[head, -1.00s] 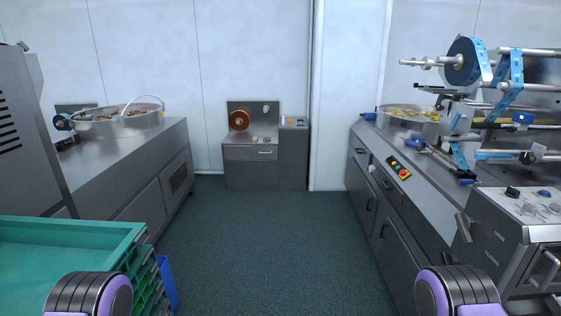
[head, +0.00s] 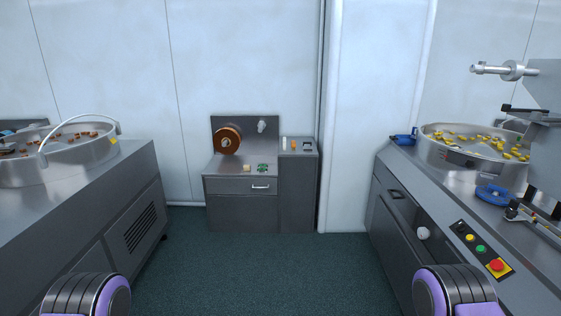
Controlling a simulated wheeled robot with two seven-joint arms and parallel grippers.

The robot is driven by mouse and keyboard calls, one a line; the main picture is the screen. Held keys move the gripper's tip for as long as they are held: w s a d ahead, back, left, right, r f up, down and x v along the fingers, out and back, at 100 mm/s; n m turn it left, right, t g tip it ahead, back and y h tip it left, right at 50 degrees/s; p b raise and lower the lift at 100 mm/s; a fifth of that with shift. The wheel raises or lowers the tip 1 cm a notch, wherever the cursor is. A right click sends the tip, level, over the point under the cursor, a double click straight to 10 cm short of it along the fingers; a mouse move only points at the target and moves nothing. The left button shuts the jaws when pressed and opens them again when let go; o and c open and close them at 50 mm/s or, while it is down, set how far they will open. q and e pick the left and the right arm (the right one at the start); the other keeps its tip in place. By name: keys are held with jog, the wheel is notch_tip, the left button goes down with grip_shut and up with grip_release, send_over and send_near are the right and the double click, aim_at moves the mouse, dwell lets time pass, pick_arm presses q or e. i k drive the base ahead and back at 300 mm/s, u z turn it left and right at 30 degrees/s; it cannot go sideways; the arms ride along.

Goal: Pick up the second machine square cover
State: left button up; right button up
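I cannot make out a square cover for certain in the head view. One machine on the right has a round metal bowl (head: 470,172) with yellow pieces, a blue part (head: 494,195) and a button panel (head: 482,248). Another machine on the left has a round bowl (head: 75,170) with brown pieces and a raised curved handle. Links of my two arms show at the bottom left and bottom right. Both grippers are out of view.
A grey cabinet (head: 241,212) stands at the back wall with a brown roll (head: 228,141), a small beige item (head: 246,167) and a green item (head: 263,167). A narrower cabinet (head: 298,200) adjoins it. The green floor (head: 260,270) between the machines is clear.

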aim_at(306, 145)
jog(key=i, duration=2.15)
jog(key=u, duration=1)
jog(key=i, duration=0.65)
jog(key=z, duration=1.6)
